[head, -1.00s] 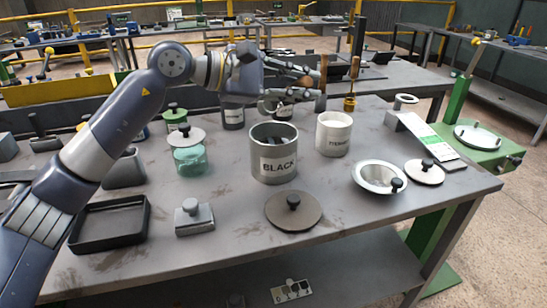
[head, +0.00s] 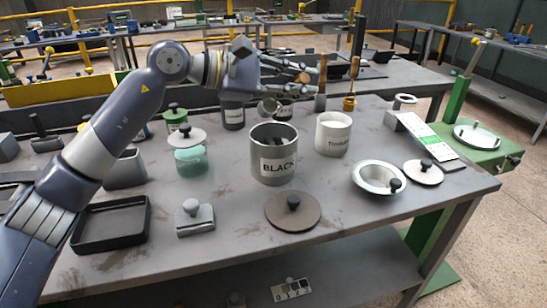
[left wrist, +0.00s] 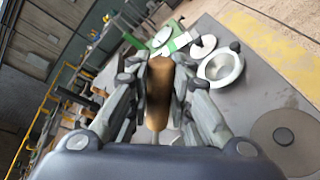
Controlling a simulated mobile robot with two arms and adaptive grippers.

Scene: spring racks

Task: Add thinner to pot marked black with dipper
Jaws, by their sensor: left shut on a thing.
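A grey metal pot marked BLACK (head: 274,168) stands open in the middle of the bench, with dark contents showing. A white pot marked thinner (head: 332,136) stands open behind it to the right. My left gripper (head: 308,78) is above and behind the two pots. In the left wrist view its fingers are closed around the upright wooden handle (left wrist: 160,85) of a tool, apparently the dipper, with a pale shaft below. In the head view the dipper (head: 322,72) shows at the fingertips; its lower end is unclear. My right gripper is not in view.
A brown disc lid (head: 292,212) lies before the black pot. A white bowl (head: 362,181) and small lid (head: 424,173) lie right. A brass-ended, wooden-handled tool (head: 350,101) stands behind the thinner pot. A green jar (head: 190,160) and black tray (head: 142,222) are left.

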